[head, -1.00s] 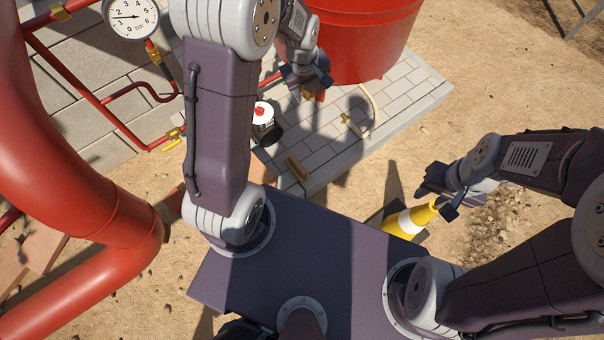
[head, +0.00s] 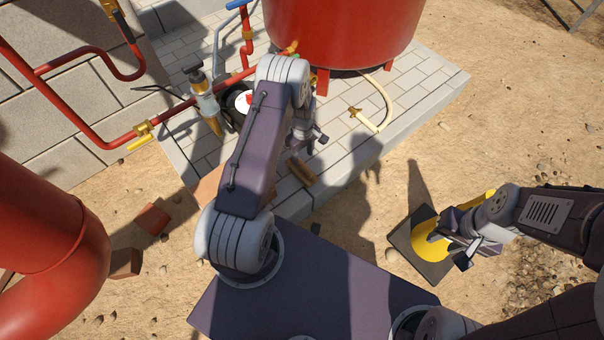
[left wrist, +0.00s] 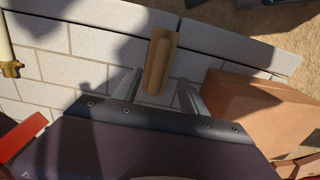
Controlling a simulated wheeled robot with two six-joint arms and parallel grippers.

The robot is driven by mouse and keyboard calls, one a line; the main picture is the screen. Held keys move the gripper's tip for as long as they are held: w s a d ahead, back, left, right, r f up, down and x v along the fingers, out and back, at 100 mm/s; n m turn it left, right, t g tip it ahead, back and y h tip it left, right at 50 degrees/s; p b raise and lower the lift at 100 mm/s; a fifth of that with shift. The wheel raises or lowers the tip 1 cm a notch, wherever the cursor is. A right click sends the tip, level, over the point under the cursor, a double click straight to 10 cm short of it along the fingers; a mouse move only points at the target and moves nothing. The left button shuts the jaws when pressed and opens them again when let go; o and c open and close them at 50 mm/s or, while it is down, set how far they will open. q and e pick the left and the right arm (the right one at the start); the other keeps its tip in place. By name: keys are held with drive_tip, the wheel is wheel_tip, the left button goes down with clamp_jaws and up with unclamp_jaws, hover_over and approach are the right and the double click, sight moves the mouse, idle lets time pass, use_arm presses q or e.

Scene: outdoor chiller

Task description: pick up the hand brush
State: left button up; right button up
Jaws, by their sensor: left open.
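The hand brush (head: 301,172), brown and wooden-looking, lies on the grey paving near its front edge in the head view. It also shows in the left wrist view (left wrist: 160,62), lengthwise between the lines of my two fingers. My left gripper (head: 318,140) is open above and just behind the brush in the head view. In the left wrist view its fingertips (left wrist: 160,80) stand apart on either side of the brush's lower part; I cannot tell how high they are above it. My right gripper (head: 462,248) is in front of a yellow cone; its jaw gap is unclear.
A brown block (left wrist: 255,105) lies close to the right finger in the left wrist view. A red tank (head: 345,35) and a pale hose (head: 385,105) stand beyond. Red pipes (head: 85,130) run at left. The yellow cone (head: 430,245) stands at right on a dark base.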

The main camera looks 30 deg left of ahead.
sight(302, 164)
use_arm(q)
wheel_tip(302, 164, down, 3)
drive_tip(key=shift+f+b, duration=0.1)
drive_tip(key=shift+b, duration=0.65)
drive_tip(key=f+b, duration=0.4)
drive_tip(key=f, duration=0.1)
drive_tip(key=shift+w+a+f, duration=0.1)
drive_tip(key=shift+w+a, duration=0.15)
drive_tip(key=shift+a, duration=0.05)
drive_tip(key=shift+r, duration=0.2)
drive_tip(key=shift+c, duration=0.6)
clamp_jaws()
use_arm(e)
wheel_tip(302, 164, down, 6)
drive_tip(key=shift+f, duration=0.15)
